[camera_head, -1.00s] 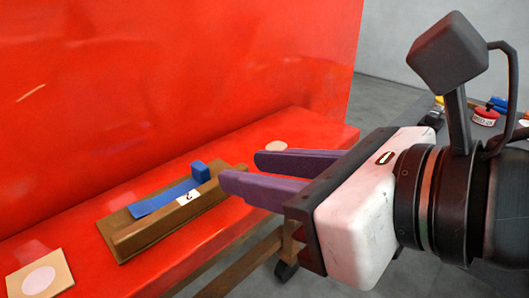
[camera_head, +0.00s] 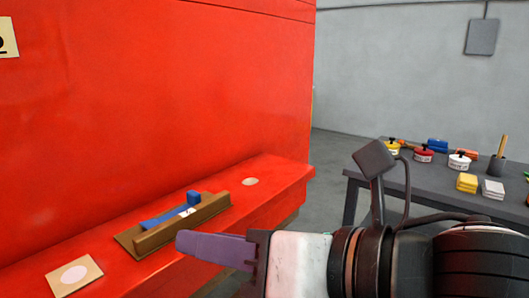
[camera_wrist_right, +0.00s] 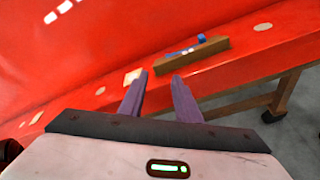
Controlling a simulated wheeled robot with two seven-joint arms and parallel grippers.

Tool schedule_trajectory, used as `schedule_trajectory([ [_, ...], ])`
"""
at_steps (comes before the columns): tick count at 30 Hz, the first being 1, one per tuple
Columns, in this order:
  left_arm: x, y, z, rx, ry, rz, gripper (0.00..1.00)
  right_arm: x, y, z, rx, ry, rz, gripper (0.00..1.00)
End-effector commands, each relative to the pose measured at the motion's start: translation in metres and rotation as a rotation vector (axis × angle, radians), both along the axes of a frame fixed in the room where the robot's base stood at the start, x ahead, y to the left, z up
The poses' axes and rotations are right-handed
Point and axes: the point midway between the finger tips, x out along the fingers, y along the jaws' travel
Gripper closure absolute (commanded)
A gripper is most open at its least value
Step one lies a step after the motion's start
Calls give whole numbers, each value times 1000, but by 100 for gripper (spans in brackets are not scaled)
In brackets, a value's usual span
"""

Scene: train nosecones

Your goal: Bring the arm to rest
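My right gripper (camera_head: 180,243) comes in from the right in the head view, in front of the red ledge. In the right wrist view its two purple fingers (camera_wrist_right: 160,77) stand apart with nothing between them, so it is open and empty. A brown wooden block on a base (camera_head: 165,235), with a blue piece (camera_head: 170,213) and a small white label, lies on the red ledge (camera_head: 262,192). It also shows in the right wrist view (camera_wrist_right: 207,52), beyond the fingertips and apart from them. My left gripper is in neither view.
A tan card with a pale disc (camera_head: 74,274) lies at the near end of the ledge. A pale round spot (camera_head: 250,181) marks its far end. A dark table (camera_head: 400,181) at the right holds several tins, sponges and a brush pot. Grey floor lies between.

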Motion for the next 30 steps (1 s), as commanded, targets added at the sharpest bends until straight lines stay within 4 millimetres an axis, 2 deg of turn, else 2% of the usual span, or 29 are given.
schedule_trajectory([
  [5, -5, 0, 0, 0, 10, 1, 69, 26, 1, -19, 245, 279, -105, 70],
  [8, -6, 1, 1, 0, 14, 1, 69, 47, -4, -40, 437, 496, -203, 70],
  [11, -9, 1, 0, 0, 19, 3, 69, 70, -15, -73, 644, 728, -327, 70],
  [14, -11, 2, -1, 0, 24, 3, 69, 87, -33, -117, 842, 945, -465, 70],
  [17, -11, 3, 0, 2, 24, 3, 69, 96, -55, -171, 1035, 1144, -621, 70],
  [18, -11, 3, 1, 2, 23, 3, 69, 96, -65, -195, 1110, 1217, -688, 70],
  [20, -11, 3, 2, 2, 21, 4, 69, 93, -81, -233, 1221, 1320, -794, 70],
  [21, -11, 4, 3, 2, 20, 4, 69, 87, -92, -259, 1295, 1382, -867, 70],
  [23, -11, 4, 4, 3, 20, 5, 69, 75, -110, -300, 1402, 1464, -983, 70],
  [24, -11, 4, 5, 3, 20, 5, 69, 63, -122, -326, 1470, 1512, -1060, 70],
  [27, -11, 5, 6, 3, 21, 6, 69, 27, -150, -386, 1626, 1597, -1248, 70],
  [30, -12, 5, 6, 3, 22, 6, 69, -14, -174, -433, 1752, 1641, -1413, 70],
])
